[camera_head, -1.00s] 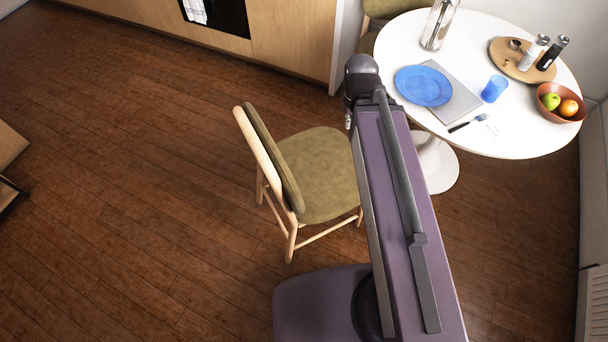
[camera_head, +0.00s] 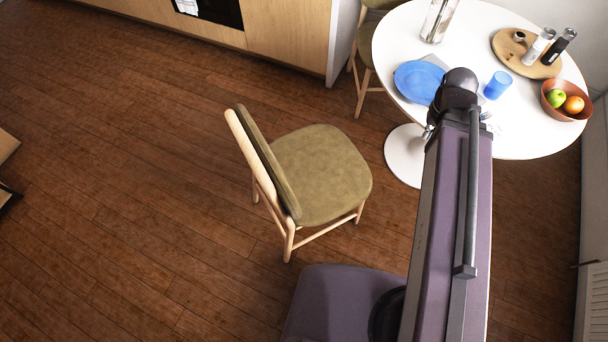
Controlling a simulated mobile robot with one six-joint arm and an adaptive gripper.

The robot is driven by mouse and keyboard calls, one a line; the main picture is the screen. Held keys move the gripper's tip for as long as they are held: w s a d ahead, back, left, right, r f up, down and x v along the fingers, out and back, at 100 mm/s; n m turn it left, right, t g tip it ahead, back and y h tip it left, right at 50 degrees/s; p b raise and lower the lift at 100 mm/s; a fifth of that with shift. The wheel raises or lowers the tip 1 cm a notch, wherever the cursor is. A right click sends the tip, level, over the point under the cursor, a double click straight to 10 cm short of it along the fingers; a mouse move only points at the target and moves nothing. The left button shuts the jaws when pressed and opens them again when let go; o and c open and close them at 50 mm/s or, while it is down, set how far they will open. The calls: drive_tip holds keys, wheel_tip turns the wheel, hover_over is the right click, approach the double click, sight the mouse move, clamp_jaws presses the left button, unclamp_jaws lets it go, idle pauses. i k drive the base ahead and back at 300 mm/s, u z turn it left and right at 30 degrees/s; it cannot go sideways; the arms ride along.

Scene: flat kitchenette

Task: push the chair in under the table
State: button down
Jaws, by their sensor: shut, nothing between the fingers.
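The chair (camera_head: 322,172) has a green padded seat and back and pale wooden legs. It stands upright on the floor left of the white round table (camera_head: 525,135), with its back on the left and its seat facing the table. Floor shows between the seat's front edge and the table's white pedestal foot (camera_head: 403,160), so the chair is clear of the table. My purple arm reaches up the picture right of the chair and covers part of the table's near left edge.
A second green chair (camera_head: 366,52) stands behind the table beside the cabinet (camera_head: 292,40). On the table are a blue plate (camera_head: 416,82), a blue cup (camera_head: 497,85), a fruit bowl (camera_head: 566,101) and a round wooden tray (camera_head: 511,60). Floor left of the chair is open.

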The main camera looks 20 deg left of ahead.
sight(312, 176)
drive_tip(key=z, duration=0.1)
drive_tip(key=k, duration=1.2)
drive_tip(key=u, duration=0.85)
drive_tip(key=i, duration=1)
drive_tip(key=z, duration=0.05)
